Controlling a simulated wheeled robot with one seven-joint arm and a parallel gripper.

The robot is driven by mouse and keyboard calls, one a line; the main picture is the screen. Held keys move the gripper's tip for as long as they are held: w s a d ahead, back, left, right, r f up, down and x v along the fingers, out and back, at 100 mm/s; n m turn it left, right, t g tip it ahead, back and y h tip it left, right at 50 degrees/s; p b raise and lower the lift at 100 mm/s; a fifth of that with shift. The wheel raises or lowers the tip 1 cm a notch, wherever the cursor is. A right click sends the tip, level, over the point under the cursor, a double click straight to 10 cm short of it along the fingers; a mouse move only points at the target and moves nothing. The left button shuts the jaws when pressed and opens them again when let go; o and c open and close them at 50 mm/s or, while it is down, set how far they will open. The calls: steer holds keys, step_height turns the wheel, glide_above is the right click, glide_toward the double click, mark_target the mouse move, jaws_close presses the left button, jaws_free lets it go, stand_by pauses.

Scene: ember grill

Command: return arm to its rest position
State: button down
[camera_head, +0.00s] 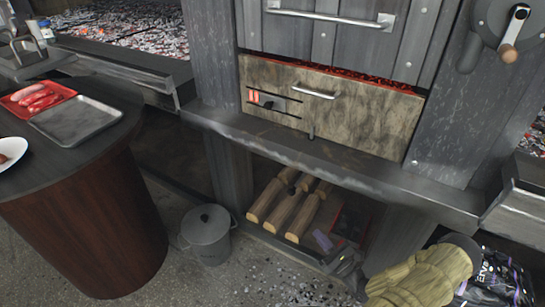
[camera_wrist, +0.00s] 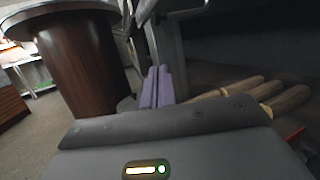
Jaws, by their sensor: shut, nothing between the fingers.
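My gripper (camera_wrist: 157,70) shows in the wrist view with its two purple fingers side by side and touching, nothing between them. The grey gripper body with a small lit panel fills the bottom of that view. Most of my arm is out of view or hard to make out.
Several logs (camera_head: 284,208) lie in the lower shelf beside my gripper; they also show in the wrist view (camera_wrist: 287,101). A grey lidded bucket (camera_head: 206,234) stands left of them. A round wooden table (camera_head: 95,230) bears a red tray and a metal tray. A glove (camera_head: 425,277) is at lower right.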

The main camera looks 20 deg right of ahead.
steer(key=s+a+r+n+g+y, duration=0.25)
steer(key=a+r+n+g, duration=0.25)
steer(key=a+n+g, duration=0.5)
steer(key=s+a+r+n+g+y, duration=0.2)
steer(key=s+a+r+n+g, duration=0.2)
steer(key=a+n+g, duration=0.5)
step_height(320, 180, up, 50)
steer(key=n+t+h+p, duration=0.1)
steer(key=n+h+p, duration=0.9)
steer(key=p, duration=2.5)
steer(key=n, duration=0.3)
steer(key=shift+s+a+f+n+h+p, duration=0.2)
steer(key=shift+a+n+h+p, duration=0.1)
steer(key=shift+a+h, duration=0.1)
